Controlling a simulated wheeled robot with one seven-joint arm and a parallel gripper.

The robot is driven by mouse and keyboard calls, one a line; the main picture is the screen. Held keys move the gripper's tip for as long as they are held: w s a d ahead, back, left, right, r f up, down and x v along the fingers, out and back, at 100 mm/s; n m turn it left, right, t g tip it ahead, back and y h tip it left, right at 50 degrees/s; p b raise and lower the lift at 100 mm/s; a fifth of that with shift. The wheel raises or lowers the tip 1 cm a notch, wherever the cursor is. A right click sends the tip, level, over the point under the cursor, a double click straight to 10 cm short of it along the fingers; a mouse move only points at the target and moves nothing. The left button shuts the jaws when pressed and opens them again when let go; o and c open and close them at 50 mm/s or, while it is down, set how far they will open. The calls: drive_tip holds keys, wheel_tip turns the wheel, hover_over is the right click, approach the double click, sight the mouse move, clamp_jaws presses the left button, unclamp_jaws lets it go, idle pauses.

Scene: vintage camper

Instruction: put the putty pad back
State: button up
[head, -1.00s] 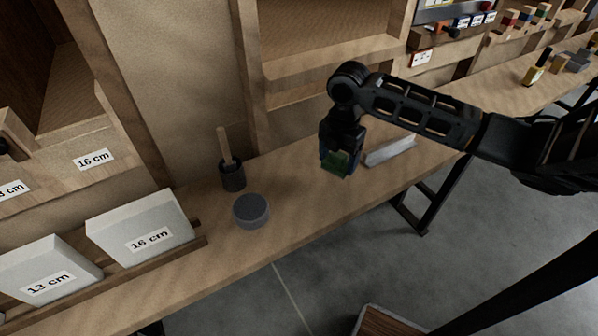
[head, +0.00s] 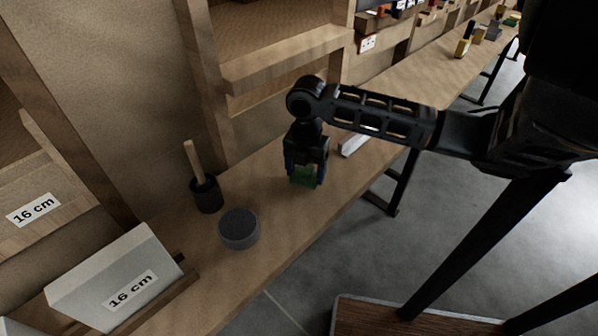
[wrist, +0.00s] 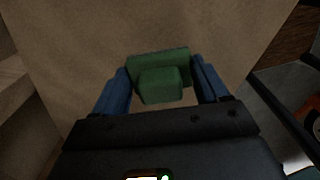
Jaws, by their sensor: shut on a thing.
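The green putty pad (head: 304,177) is held in my gripper (head: 305,172) above the wooden bench. In the wrist view the pad (wrist: 160,84) shows as a green block with a raised part, between the two blue fingers of my gripper (wrist: 161,86). The fingers are shut on its sides. The pad's underside is hidden, and I cannot tell its exact height over the bench.
A pale bar (head: 354,143) lies behind my gripper. The bench front is clear.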

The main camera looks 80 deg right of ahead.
drive_tip(key=shift+f, duration=0.15)
drive_tip(key=o, duration=1)
